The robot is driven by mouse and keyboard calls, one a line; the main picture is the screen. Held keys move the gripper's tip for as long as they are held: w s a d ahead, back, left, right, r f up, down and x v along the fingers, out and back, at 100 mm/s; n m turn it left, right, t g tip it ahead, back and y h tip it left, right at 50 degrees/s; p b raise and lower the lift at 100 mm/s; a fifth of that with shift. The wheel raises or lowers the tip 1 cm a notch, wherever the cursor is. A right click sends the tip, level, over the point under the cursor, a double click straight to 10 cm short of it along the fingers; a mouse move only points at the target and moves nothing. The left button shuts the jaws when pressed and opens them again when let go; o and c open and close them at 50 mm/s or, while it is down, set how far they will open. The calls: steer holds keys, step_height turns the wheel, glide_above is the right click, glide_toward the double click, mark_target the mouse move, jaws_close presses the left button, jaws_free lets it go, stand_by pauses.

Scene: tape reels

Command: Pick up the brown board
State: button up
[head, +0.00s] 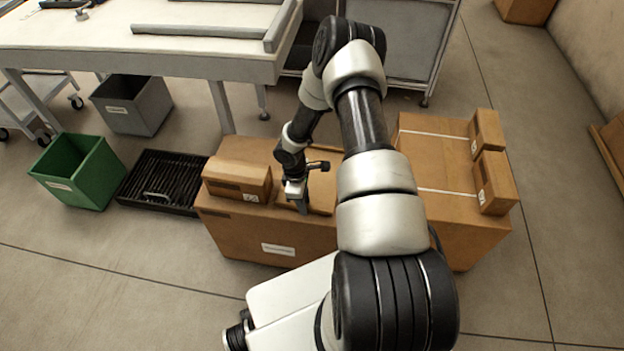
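A flat brown board (322,190) lies on top of a large cardboard box (232,236), between a smaller carton and my arm. My arm hides part of its right side. My gripper (303,207) points down at the front left part of the board, close over it or touching it; I cannot tell which. The fingers are small and dark here, seen nearly edge-on, so their opening does not show.
A small carton (238,180) stands just left of the board. A second large box (450,212) with two small cartons (496,182) is at right. A black slatted tray (160,181), green bin (78,172), grey bin (133,105) and white table (130,62) lie left and behind.

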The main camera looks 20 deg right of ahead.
steer(key=shift+f, duration=0.45)
jaws_close()
steer(key=shift+r, duration=0.15)
